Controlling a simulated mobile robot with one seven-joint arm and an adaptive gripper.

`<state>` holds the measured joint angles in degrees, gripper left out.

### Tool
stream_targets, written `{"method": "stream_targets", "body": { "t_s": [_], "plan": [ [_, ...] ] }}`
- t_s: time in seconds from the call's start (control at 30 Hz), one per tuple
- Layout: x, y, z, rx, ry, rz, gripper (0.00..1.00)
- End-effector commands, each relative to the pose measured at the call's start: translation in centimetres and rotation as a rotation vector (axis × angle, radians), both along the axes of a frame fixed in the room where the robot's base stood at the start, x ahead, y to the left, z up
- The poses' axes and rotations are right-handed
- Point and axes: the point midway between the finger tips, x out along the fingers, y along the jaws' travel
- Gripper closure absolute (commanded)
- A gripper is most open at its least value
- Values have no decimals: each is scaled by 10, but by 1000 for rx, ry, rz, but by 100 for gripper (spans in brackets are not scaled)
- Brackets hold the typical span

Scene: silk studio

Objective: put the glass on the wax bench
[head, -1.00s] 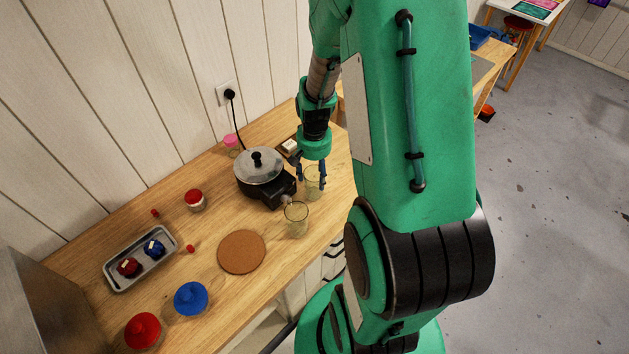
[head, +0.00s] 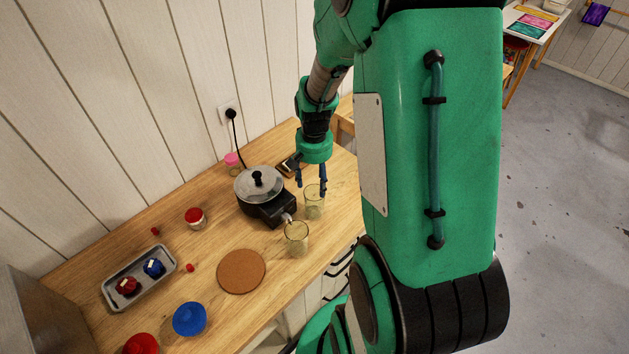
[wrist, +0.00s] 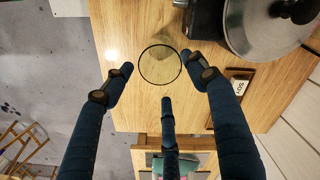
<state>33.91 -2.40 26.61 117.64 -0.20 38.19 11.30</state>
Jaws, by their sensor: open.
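Two clear glasses stand upright on the wooden bench (head: 210,250). One glass (head: 315,204) is just below my gripper (head: 312,184); the other glass (head: 297,240) stands nearer the front. In the wrist view, the round rim of a glass (wrist: 160,84) lies between and ahead of my open fingers (wrist: 160,88). The fingers look spread around the rim; I cannot tell whether they touch it. No sign on this bench that I can read says wax.
A black pot with a grey lid (head: 260,188) stands close left of the glasses. A cork mat (head: 241,271), a grey tray (head: 139,277), a blue-lidded jar (head: 189,319) and a red-topped jar (head: 195,217) are further left. A small labelled block (wrist: 236,84) lies by the pot.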

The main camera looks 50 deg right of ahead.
Motion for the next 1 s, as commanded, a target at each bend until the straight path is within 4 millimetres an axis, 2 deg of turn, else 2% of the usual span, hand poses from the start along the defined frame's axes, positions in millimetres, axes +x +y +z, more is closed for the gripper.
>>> {"method": "stream_targets", "body": {
  "t_s": [0.27,0.47,0.57,0.77,1.0],
  "plan": [
    [1,2,3,-2,-4,6,43],
    [8,19,29,-20,-31,53,43],
    [11,36,53,-35,-56,99,43],
    [13,85,112,-73,-123,221,43],
    [-3,148,178,-115,-215,379,43]
  ]
}}
